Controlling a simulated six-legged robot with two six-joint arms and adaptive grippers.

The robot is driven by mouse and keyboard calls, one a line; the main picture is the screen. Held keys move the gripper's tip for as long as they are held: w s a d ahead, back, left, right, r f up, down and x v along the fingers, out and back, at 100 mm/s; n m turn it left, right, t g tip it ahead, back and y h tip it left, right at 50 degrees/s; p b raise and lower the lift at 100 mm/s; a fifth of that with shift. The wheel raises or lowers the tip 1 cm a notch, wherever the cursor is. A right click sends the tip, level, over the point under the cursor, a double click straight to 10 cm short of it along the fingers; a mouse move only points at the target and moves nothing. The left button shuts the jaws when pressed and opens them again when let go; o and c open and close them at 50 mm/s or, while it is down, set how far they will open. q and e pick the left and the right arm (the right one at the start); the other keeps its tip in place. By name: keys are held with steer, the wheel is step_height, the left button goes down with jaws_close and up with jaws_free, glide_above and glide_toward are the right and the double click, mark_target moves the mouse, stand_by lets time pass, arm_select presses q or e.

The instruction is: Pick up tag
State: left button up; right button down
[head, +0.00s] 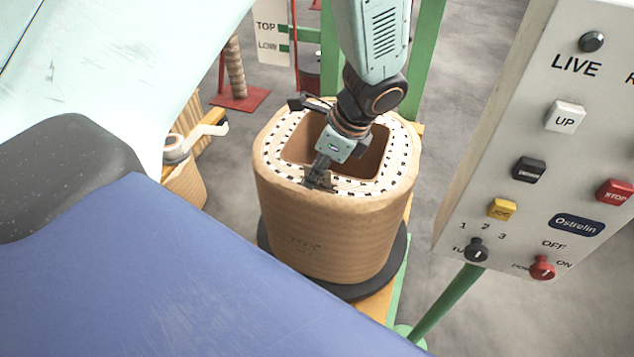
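A tan paper-wrapped coil (325,235) stands upright on a dark round base (375,285). It has a square opening in its top and a white rim with rows of dark marks. My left gripper (319,181) reaches down from the top of the head view. Its dark fingertips are at the front part of the coil's top rim, close to the surface. Whether they touch it, and whether they are open or shut, is too small to tell. I cannot make out a tag for certain; it may be hidden by the gripper. My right gripper is not in view.
A control panel (520,180) with buttons and knobs stands at the right on a green post (450,302). Another tan coil (185,187) is partly visible at the left. A green frame (425,50) rises behind the coil. Grey floor shows between them.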

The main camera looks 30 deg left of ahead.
arm_select(q)
steer(key=shift+d, duration=0.1)
steer(key=shift+c, duration=0.2)
steer(key=shift+r, duration=0.1)
steer(key=c, duration=0.3)
jaws_close()
step_height(320, 180, up, 10)
steer(key=shift+f+p, duration=0.1)
steer(key=shift+p, duration=0.5)
step_height(320, 180, up, 7)
steer(key=p, duration=0.8)
steer(key=shift+p, duration=0.3)
